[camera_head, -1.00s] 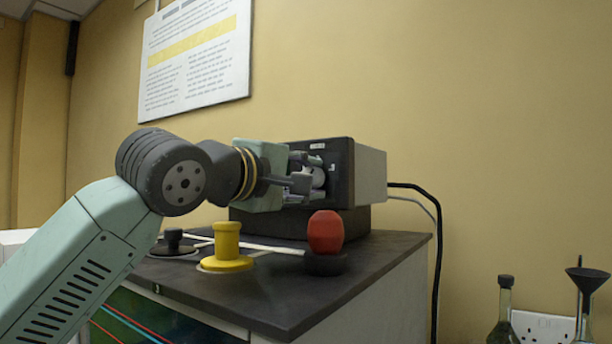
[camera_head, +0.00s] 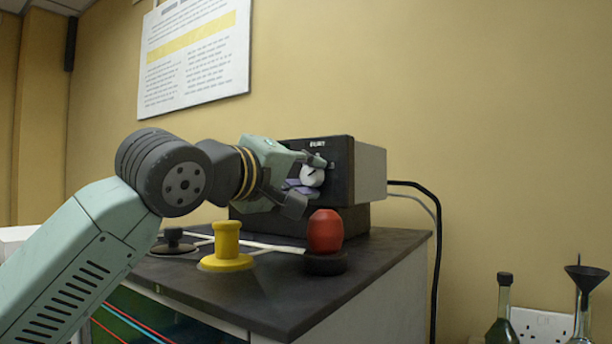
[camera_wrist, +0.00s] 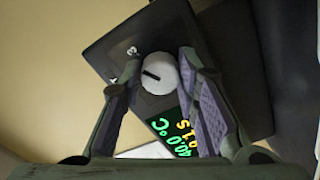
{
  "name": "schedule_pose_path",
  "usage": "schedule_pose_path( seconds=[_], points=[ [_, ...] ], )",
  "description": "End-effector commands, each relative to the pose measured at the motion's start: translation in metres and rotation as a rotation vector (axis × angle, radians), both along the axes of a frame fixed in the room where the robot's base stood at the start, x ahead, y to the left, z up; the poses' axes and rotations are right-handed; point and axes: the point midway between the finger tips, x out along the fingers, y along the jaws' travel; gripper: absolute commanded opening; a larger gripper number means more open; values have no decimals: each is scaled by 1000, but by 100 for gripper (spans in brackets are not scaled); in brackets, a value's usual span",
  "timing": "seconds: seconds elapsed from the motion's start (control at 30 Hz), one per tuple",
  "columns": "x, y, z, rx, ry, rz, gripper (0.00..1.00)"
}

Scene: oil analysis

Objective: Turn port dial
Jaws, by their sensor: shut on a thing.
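The port dial (camera_head: 312,175) is a round white knob on the dark front of a box-shaped instrument (camera_head: 342,165). In the wrist view the dial (camera_wrist: 158,73) shows a black pointer line, with white markings, one of them a 3, on the panel beside it. My gripper (camera_head: 307,182) is at the panel, rolled at a slant, with one finger above the dial and one below it. In the wrist view my gripper (camera_wrist: 155,78) has its two fingers on either side of the dial, shut on it. The exact contact is hard to see.
A lit display (camera_wrist: 175,128) reads 40.0 °C, tilted in the wrist view. On the dark bench top (camera_head: 285,298) stand a yellow knobbed piece (camera_head: 227,247), a red-topped piece (camera_head: 325,232) and a black piece (camera_head: 174,241). Bottles (camera_head: 503,315) stand at lower right.

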Motion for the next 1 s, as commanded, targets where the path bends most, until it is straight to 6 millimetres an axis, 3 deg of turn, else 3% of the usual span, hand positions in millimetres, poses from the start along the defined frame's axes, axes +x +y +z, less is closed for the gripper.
schedule_pose_path(
  seconds=[0.17, 0.2, 0.47, 0.8, 1.0],
  points=[
    [0, -1, -2, 4, 4, -1, 1],
    [0, -1, -2, 4, 4, -1, 32],
    [0, 0, -1, 2, 2, -1, 49],
    [-2, 1, 0, 0, 1, 1, 49],
    [-24, 18, -1, -2, 1, 4, 49]
  ],
)
